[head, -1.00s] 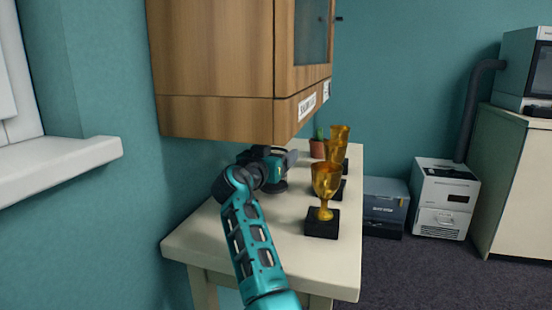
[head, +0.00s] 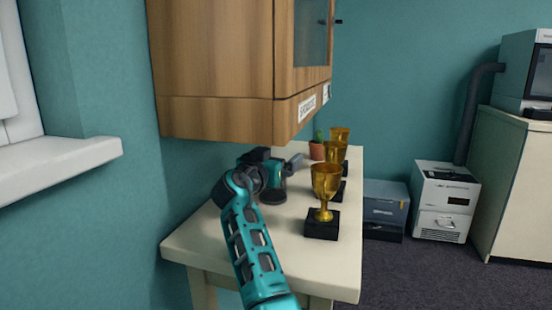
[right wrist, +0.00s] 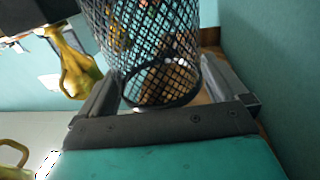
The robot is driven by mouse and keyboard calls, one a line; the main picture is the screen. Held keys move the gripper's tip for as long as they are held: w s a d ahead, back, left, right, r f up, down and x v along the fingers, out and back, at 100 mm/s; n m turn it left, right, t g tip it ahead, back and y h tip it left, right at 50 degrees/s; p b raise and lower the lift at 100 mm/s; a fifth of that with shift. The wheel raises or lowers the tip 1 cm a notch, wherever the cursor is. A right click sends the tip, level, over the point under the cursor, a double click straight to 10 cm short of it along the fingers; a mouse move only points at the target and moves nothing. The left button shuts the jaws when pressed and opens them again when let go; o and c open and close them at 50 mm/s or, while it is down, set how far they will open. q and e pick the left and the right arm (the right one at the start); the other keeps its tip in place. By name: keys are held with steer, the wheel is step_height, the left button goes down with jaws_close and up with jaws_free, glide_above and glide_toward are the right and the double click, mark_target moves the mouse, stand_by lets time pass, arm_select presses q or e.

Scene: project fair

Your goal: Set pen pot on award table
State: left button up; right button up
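The pen pot (right wrist: 150,45) is a dark wire-mesh cylinder in the right wrist view, with a round dark ring at its near end. My right gripper (right wrist: 162,83) has a finger on each side of it and appears shut on it. In the head view my right gripper (head: 293,164) is over the far left part of the award table (head: 225,246), below the wooden cabinet. I cannot make out the pot in that view. Gold trophies on black bases stand along the table's right side, the nearest trophy (head: 325,190) in front. My left gripper is out of view.
The wall cabinet (head: 215,115) overhangs the table's left side, close above my right arm. A plant in a terracotta pot (head: 317,151) stands at the back of the table. The front of the table is bare.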

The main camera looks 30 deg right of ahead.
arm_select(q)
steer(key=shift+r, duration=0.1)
arm_select(e)
steer(key=shift+f, duration=0.5)
steer(key=shift+r+p, duration=0.3)
steer(key=shift+r, duration=0.05)
arm_select(q)
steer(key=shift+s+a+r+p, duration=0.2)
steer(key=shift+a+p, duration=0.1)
steer(key=shift+p, duration=0.4)
arm_select(e)
steer(key=v, duration=1.2)
steer(key=shift+r, duration=0.4)
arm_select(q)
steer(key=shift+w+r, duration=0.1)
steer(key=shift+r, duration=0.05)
